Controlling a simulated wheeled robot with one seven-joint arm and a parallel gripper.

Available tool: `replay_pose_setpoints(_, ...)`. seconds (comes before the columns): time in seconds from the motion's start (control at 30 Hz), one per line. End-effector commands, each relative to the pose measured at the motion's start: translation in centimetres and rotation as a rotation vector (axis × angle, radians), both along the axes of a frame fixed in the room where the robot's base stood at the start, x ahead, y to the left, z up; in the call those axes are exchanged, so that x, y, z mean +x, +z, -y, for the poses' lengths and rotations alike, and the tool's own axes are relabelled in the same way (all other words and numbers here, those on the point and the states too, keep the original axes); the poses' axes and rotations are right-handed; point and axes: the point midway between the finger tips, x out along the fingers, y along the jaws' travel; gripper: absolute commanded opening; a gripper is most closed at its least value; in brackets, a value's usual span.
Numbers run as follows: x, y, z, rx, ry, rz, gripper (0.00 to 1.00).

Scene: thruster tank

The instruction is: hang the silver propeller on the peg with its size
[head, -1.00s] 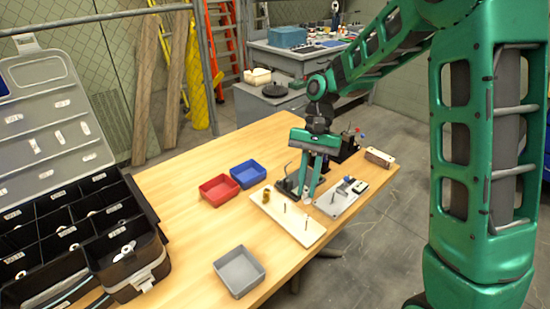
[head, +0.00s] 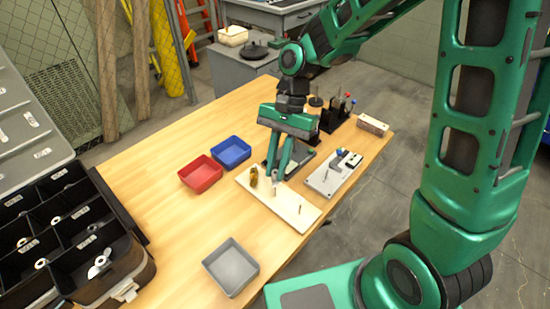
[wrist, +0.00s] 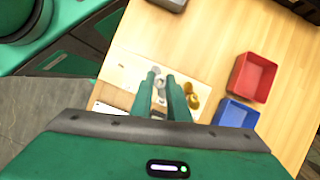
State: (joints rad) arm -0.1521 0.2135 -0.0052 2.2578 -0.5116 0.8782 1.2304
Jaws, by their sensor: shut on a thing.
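The cream peg board (head: 290,208) lies on the wooden table and also shows in the wrist view (wrist: 120,72). A gold propeller (head: 253,177) sits at its left end; it also shows in the wrist view (wrist: 192,97). A thin bare peg (head: 299,210) stands near its right end. My gripper (head: 277,176) points down over the middle of the board. In the wrist view its fingers (wrist: 162,78) are close together with a small silver thing (wrist: 159,88) between them, which looks like the silver propeller. The fingers hide most of it, and I cannot tell whether it touches a peg.
A red bin (head: 201,174) and a blue bin (head: 231,153) stand left of the board, a grey bin (head: 231,267) in front. A grey plate with parts (head: 330,178) lies to the right. A black compartment case (head: 125,252) is at the left edge. The table's middle-left is clear.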

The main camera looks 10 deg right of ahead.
Motion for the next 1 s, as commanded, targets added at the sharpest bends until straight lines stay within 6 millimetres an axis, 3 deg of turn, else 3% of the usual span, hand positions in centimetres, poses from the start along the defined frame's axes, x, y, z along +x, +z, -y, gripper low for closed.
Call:
replay_pose_setpoints(0.2, -0.01, -1.07, -0.01, 0.001, 0.002, 0.001, 0.00)
replay_pose_setpoints(1.0, -0.16, -1.19, 0.03, -0.001, -0.045, 0.000, 0.00)
